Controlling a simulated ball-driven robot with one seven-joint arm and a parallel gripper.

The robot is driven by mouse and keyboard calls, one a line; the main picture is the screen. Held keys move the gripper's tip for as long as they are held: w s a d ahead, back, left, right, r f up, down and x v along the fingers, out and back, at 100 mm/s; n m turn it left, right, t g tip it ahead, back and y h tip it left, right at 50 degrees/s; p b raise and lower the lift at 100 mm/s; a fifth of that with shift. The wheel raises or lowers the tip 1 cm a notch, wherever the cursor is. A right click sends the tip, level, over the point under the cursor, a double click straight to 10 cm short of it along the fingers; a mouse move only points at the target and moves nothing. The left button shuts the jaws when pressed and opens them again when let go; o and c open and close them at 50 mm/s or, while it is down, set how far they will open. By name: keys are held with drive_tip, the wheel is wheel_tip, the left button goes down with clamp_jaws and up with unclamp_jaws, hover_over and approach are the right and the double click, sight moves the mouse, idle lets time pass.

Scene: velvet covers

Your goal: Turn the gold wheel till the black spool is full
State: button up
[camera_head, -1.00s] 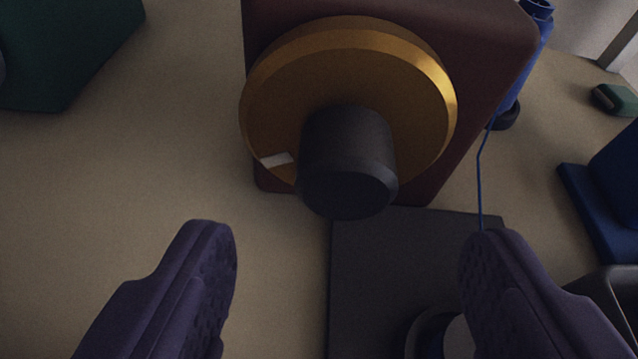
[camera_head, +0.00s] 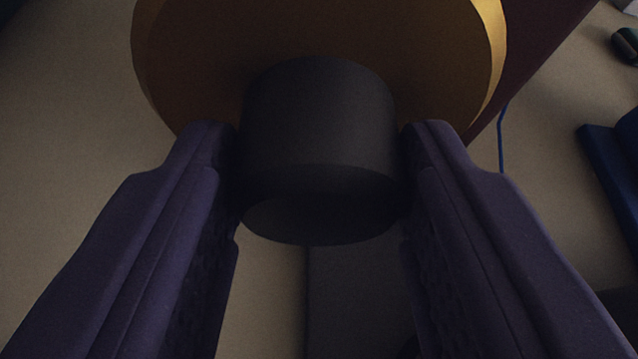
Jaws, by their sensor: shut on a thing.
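The gold wheel (camera_head: 330,30) fills the top middle of the view, cut off by the upper edge. Its dark, round knob (camera_head: 318,130) sticks out toward me. My gripper (camera_head: 320,170) has its two purple fingers on the left and right sides of the knob, shut on it. The white mark on the wheel's face is not visible now. I cannot make out the black spool in this view.
Part of the dark red block (camera_head: 535,65) behind the wheel shows at upper right. A blue cord (camera_head: 501,140) hangs below it. A dark blue object (camera_head: 612,170) stands at the right edge. The beige surface at left is clear.

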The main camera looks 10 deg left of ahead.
drive_tip(key=shift+r+p, duration=0.1)
drive_tip(key=shift+p, duration=0.45)
drive_tip(key=m+y+p, duration=0.1)
drive_tip(key=p, duration=0.2)
drive_tip(key=shift+d+r+m, duration=0.1)
drive_tip(key=shift+r+m, duration=0.05)
drive_tip(key=shift+m, duration=0.15)
drive_tip(key=m+g+y+p, duration=0.1)
drive_tip(key=m+p, duration=0.1)
drive_tip(key=p, duration=0.1)
drive_tip(key=shift+w+d+y, duration=0.1)
drive_tip(key=shift+y, duration=0.2)
drive_tip(key=m+y+p, duration=0.1)
drive_tip(key=m+p, duration=0.1)
drive_tip(key=shift+d+f+m+y, duration=0.1)
drive_tip(key=shift+f+m+y, duration=0.2)
drive_tip(key=shift+m+y, duration=0.1)
drive_tip(key=m+y, duration=0.1)
drive_tip(key=m, duration=0.2)
drive_tip(key=shift+d+f+y, duration=0.15)
drive_tip(key=shift+y, duration=0.25)
drive_tip(key=shift+w, duration=0.1)
drive_tip(key=o, duration=1.1)
drive_tip(key=shift+c, duration=0.2)
